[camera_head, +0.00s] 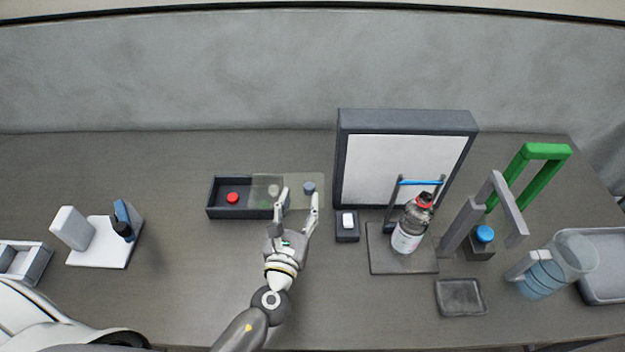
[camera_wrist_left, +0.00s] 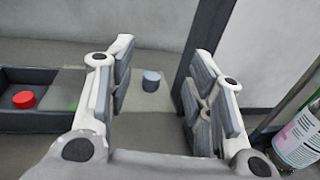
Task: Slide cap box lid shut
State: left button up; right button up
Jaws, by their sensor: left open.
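The cap box (camera_head: 212,197) is a dark open tray left of the centre of the table, with a red cap (camera_head: 232,197) in its uncovered left part. Its translucent lid (camera_head: 290,179) covers the right part and sticks out past the right end. A blue-grey knob (camera_head: 309,188) stands on the lid's right part. My left gripper (camera_head: 299,194) is open over the lid, fingers pointing away. In the left wrist view the knob (camera_wrist_left: 151,81) shows between the two spread fingers (camera_wrist_left: 160,82), apparently apart from both. My right gripper is not in view.
A framed white panel (camera_head: 405,165) stands behind and right of the gripper. A small dark block (camera_head: 347,231) and a bottle (camera_head: 408,229) on a plate are right of it. A white stand (camera_head: 98,252) is far left. The table front-left of the box is clear.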

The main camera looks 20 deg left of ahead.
pick_arm(q)
jog(key=b, duration=0.6)
send_near(308, 190)
jog(key=shift+w, duration=0.5)
jog(key=shift+a+f, duration=0.1)
jog(key=shift+w, duration=0.55)
jog(key=w, duration=0.2)
jog(key=w+p, duration=0.1)
jog(key=w, duration=0.2)
jog(key=w+p, duration=0.1)
jog(key=w, duration=0.2)
jog(key=shift+a, duration=0.35)
jog(key=shift+w+a, duration=0.1)
jog(key=shift+w, duration=0.75)
grip_shut()
